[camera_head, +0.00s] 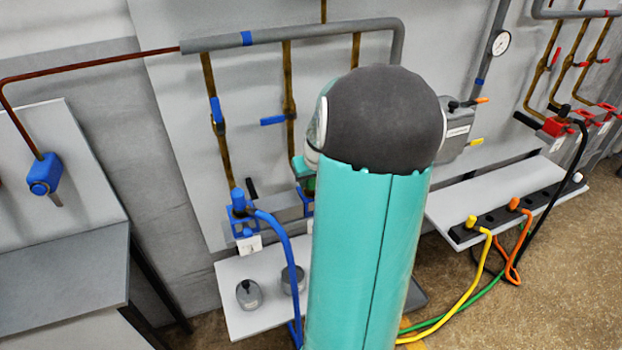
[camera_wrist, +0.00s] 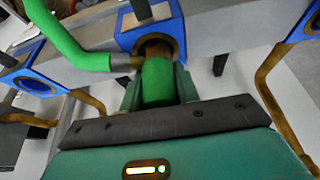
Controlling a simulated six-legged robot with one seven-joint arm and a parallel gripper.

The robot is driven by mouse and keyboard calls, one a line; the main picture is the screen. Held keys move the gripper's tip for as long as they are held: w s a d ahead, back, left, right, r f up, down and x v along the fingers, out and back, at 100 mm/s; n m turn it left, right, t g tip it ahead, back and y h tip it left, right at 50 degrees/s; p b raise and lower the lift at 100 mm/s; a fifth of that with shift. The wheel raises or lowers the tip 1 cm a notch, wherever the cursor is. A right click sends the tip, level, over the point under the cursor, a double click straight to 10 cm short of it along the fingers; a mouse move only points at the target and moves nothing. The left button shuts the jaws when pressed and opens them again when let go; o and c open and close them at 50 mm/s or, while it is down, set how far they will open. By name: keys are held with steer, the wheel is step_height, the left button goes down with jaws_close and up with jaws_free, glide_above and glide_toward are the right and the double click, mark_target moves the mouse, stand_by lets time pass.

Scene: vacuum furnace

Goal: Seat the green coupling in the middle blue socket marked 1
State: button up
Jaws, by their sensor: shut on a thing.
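In the wrist view my gripper (camera_wrist: 158,91) is shut on the green coupling (camera_wrist: 157,78), with a finger on each side of it. A green hose (camera_wrist: 66,43) runs off to the left from a grey collar beside the coupling. The coupling's far end is at the mouth of the middle blue socket (camera_wrist: 122,27), which has a brass ring. Part of the dark opening shows above the coupling. I cannot tell how far in it sits, and no number is readable.
Other blue sockets flank it at left (camera_wrist: 14,84) and right (camera_wrist: 311,24). In the head view a blue hose (camera_head: 289,259) hangs from the left socket. Grey caps (camera_head: 248,294) lie on the shelf (camera_head: 237,324). Yellow and orange hoses (camera_head: 475,285) stand at a rack on the right.

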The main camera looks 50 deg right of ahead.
steer(key=o, duration=1.2)
steer(key=shift+o, duration=0.2)
steer(key=v, duration=1.3)
steer(key=shift+r, duration=0.4)
steer(key=shift+s, duration=0.1)
steer(key=w+a+r+n, duration=0.2)
steer(key=a, duration=0.8)
steer(key=w+a+r+n, duration=0.1)
steer(key=w+a, duration=0.1)
steer(key=a, duration=0.8)
steer(key=s+a+n+t+y, duration=0.1)
steer(key=s+a, duration=0.3)
steer(key=a, duration=0.5)
steer(key=s+a+n+y, duration=0.1)
steer(key=s+a, duration=0.3)
steer(key=a, duration=0.5)
steer(key=shift+a+f+n+t+y, duration=0.25)
steer(key=shift+f+n+t, duration=0.2)
steer(key=shift+n, duration=0.35)
